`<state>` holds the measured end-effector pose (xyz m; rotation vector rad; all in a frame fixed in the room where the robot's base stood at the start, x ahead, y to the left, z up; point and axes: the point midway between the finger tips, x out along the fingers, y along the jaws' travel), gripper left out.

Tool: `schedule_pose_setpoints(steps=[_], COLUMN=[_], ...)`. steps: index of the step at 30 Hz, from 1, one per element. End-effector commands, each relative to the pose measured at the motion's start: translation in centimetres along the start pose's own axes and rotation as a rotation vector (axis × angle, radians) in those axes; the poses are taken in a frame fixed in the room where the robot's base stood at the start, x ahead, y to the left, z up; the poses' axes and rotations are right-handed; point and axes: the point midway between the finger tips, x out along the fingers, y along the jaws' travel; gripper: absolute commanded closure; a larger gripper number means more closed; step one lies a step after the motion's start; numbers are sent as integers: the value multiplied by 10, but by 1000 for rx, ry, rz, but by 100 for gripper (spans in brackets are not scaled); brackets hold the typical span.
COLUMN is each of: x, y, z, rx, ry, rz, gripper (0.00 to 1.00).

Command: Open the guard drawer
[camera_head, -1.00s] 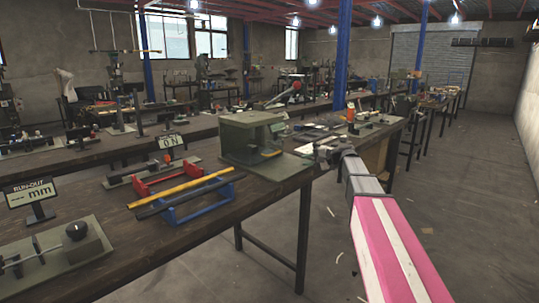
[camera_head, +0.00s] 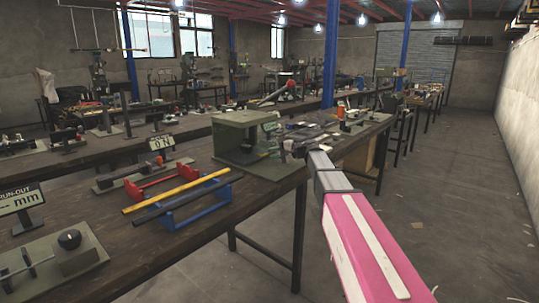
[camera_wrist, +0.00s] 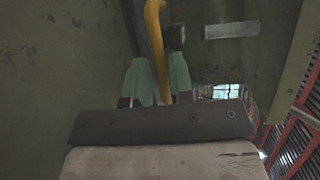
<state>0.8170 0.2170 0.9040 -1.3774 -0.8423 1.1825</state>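The green press housing (camera_head: 240,132) stands on its base plate at the bench's right edge. The yellow handle (camera_wrist: 155,30) shows in the wrist view, in front of a dull green panel. My gripper (camera_wrist: 158,75) has its two pale green fingers close together, one on each side of the handle, and looks shut on it. In the head view, my gripper (camera_head: 280,148) is at the housing's front right side. The handle cannot be clearly made out there, and I cannot tell how far out the drawer is.
A blue and red rack (camera_head: 195,205) with a yellow bar and a dark bar lies on the bench left of the housing. A gauge fixture with a black knob (camera_head: 69,239) is at the near left. The floor (camera_head: 450,215) on the right is clear apart from small scraps.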

Motion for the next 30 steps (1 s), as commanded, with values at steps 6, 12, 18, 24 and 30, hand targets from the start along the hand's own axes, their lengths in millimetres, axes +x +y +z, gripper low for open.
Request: schedule_pose_setpoints(steps=[6,12,18,24,30], x=[18,20,20,19,4], y=[0,0,0,0,4], z=[0,0,0,1,8], rx=[0,0,0,0,0], ry=[0,0,0,0,1], rz=[0,0,0,0,0], gripper=[78,78,100,100,100])
